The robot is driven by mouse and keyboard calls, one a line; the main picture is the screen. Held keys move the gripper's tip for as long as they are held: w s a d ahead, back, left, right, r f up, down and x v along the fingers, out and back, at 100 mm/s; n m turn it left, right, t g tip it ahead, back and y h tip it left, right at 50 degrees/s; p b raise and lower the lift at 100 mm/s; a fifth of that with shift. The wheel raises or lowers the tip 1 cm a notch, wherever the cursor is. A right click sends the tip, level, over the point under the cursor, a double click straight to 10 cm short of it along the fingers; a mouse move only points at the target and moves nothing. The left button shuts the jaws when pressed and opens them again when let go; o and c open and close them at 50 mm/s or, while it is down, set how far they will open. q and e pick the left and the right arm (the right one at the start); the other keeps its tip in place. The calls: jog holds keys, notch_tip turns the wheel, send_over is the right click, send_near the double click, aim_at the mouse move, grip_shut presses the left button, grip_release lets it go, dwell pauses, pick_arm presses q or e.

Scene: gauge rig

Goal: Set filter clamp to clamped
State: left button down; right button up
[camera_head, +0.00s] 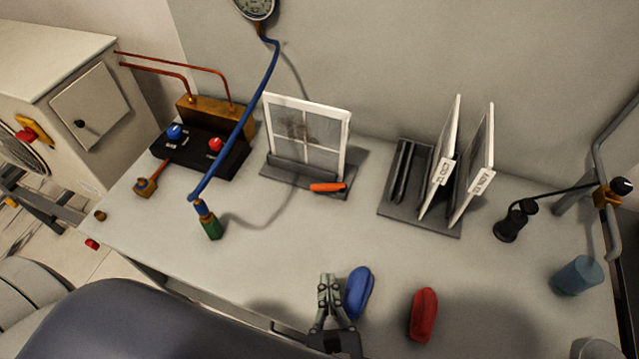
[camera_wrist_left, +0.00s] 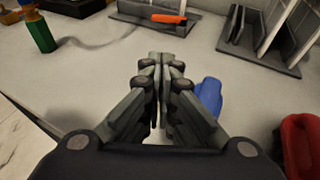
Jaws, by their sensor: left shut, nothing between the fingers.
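A white-framed filter (camera_head: 304,133) stands upright in a dark grey holder (camera_head: 285,174) at the back middle of the bench. An orange lever (camera_head: 328,187), which looks like the filter clamp, lies roughly flat along the holder's front right edge. The lever also shows at the top of the left wrist view (camera_wrist_left: 169,18). My left gripper (camera_head: 326,276) is shut and empty over the front of the bench, apart from the lever and nearer the front edge. Its closed fingertips (camera_wrist_left: 161,58) point toward the holder. My right gripper is not in view.
A blue object (camera_head: 359,293) lies just right of my left gripper, and a red one (camera_head: 423,315) farther right. A blue hose (camera_head: 243,117) ends in a green fitting (camera_head: 211,227) at left. A rack (camera_head: 420,214) holds two panels. The bench before the lever is clear.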

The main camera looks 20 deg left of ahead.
pick_arm(q)
jog(key=shift+w+a+f, duration=0.1)
jog(key=shift+w+a, duration=0.1)
jog(key=shift+w, duration=0.3)
jog(key=shift+w+a, duration=0.15)
jog(key=shift+w, duration=0.2)
jog(key=p+x, duration=0.1)
jog(key=x, duration=0.4)
jog(key=shift+w, duration=0.15)
jog(key=p, duration=0.2)
send_near(321, 212)
jog(key=shift+w+a+r, duration=0.2)
jog(key=shift+w+r, duration=0.25)
jog(key=shift+r, duration=0.1)
jog(key=shift+w+a+r, duration=0.2)
jog(key=shift+w+r, duration=0.2)
jog(key=shift+r, duration=0.1)
jog(key=x, duration=0.6)
jog(key=shift+w+r+p, duration=0.2)
jog(key=shift+r+p, duration=0.1)
jog(key=shift+p, duration=0.05)
jog(key=shift+w+a+f, duration=0.1)
jog(key=shift+w+a, duration=0.2)
jog(key=shift+w, duration=0.35)
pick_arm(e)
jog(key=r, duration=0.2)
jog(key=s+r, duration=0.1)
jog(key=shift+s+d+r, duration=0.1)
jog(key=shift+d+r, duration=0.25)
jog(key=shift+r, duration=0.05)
